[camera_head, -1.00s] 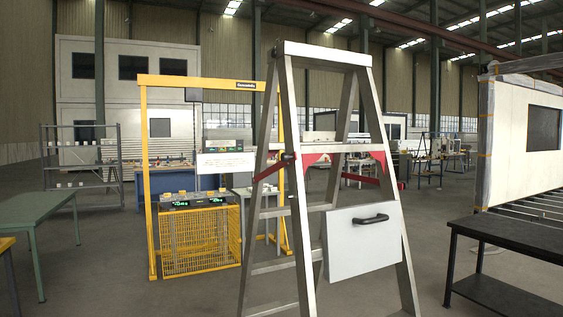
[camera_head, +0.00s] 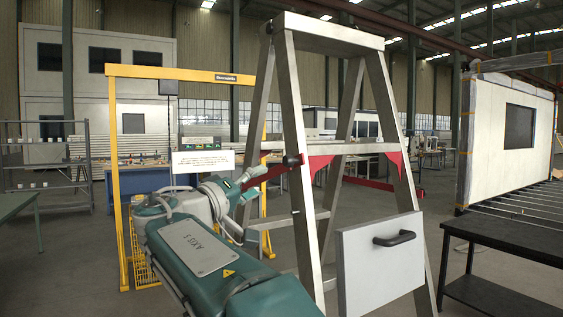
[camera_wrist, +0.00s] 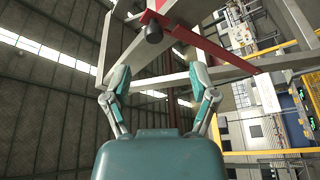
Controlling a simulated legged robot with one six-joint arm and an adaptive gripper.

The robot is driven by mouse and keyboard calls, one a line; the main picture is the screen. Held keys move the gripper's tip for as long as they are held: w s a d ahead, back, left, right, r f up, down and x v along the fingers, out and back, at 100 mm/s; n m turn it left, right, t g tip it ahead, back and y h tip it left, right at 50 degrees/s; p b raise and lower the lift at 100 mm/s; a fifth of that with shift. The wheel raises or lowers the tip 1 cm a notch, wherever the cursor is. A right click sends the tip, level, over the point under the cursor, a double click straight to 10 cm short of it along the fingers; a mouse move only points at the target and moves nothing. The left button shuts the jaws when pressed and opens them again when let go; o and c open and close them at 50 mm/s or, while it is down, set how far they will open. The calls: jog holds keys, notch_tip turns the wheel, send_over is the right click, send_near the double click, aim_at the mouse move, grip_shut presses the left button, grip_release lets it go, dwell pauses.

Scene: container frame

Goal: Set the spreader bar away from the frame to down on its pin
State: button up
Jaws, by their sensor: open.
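A metal stepladder (camera_head: 303,185) stands in front of me. A red spreader bar (camera_head: 268,174) slopes down to the left from a black knob (camera_head: 293,160) on its near left leg. The bar also crosses the upper wrist view (camera_wrist: 205,45), with the dark knob (camera_wrist: 154,33) at its upper end. Another red bar (camera_head: 368,183) shows inside the ladder. My gripper (camera_wrist: 158,78) is open and empty, its fingers apart below the knob and bar in the wrist view. In the head view my arm partly covers the lower left of the ladder. I cannot tell whether the bar sits on a pin.
A white panel with a black handle (camera_head: 394,239) stands at the ladder's right front. A black table (camera_head: 510,240) is at the right. A yellow frame (camera_head: 116,180) stands behind the ladder at left, and a green table (camera_head: 17,203) is at far left.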

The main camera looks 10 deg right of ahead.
aim_at(285, 162)
jog(key=x, duration=0.7)
jog(key=r+x, duration=0.1)
jog(key=x, duration=0.3)
jog(key=shift+w+a+r, duration=0.1)
jog(key=shift+w+a, duration=0.1)
jog(key=shift+a, duration=0.15)
grip_shut()
